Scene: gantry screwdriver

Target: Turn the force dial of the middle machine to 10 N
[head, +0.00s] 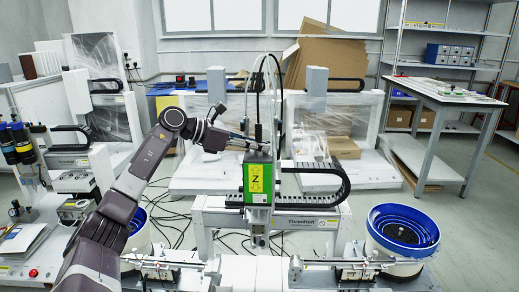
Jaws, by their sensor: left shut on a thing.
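The middle machine (268,219) stands in front of me, with a green and yellow unit marked Z (259,183) on its upright head. My left arm reaches in from the left. My left gripper (246,143) is at the top of this head, just above the green unit. It is shut on a small part there, which looks like the force dial. The fingers mostly cover the dial, and its scale and setting are too small to read. My right gripper is out of view.
Cables rise from the machine's head, and a black cable chain (326,180) curves at its right. A blue bowl feeder (403,230) stands at the right, another partly behind my arm. Wrapped machines and a shelf (446,62) stand behind. A workbench (440,97) is at the right.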

